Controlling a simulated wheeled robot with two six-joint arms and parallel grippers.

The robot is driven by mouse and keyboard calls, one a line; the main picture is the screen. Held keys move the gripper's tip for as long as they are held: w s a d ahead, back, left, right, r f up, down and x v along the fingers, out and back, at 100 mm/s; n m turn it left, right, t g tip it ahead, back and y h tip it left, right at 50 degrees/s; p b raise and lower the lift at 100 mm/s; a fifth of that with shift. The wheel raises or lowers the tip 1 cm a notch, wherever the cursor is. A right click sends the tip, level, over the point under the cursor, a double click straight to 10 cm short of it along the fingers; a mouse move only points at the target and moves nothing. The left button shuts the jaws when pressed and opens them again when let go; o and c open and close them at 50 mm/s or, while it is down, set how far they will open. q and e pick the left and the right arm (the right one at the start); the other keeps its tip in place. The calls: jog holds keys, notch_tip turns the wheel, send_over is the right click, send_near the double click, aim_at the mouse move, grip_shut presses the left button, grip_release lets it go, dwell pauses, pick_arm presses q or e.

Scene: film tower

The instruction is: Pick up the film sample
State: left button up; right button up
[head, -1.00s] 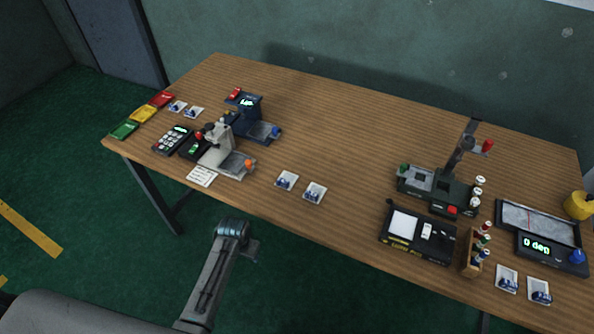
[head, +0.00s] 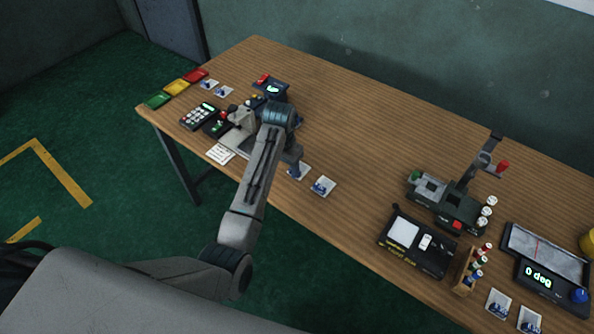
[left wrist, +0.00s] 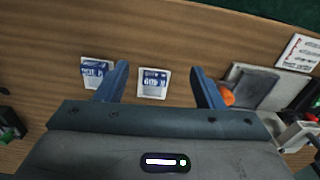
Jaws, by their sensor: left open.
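Several small white film samples with blue print lie flat on the table. In the head view, one film sample (head: 323,186) lies in the open beside my left gripper (head: 293,165), and another (head: 303,171) is partly hidden by it. My left gripper is open and empty above these two. In the left wrist view one sample (left wrist: 153,84) lies between the two fingers of the gripper (left wrist: 160,72) as seen from above. The other sample (left wrist: 96,73) is partly covered by a finger. My right gripper is not in view.
A grey device with an orange knob (left wrist: 227,95) stands close beside the left gripper. A black-and-white box (head: 415,243), a dark green stand (head: 447,204) and a bottle rack (head: 468,272) stand at the right. The middle of the wooden table (head: 365,145) is clear.

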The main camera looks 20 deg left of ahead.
pick_arm(q)
jog(key=w+d+r, duration=0.2)
jog(key=w+r, duration=0.2)
jog(key=shift+m, duration=0.4)
jog(key=f+p, duration=0.1)
jog(key=f, duration=0.4)
jog(key=shift+w+f, duration=0.1)
jog(key=shift+w, duration=0.1)
notch_tip(320, 180, down, 4)
jog(key=shift+w+a+f+p, duration=0.15)
jog(key=shift+f+p, duration=0.05)
jog(key=shift+p, duration=0.75)
jog(key=shift+f, duration=0.65)
jog(key=c, duration=1.1)
jog(key=shift+o, duration=0.2)
jog(key=shift+r, duration=0.2)
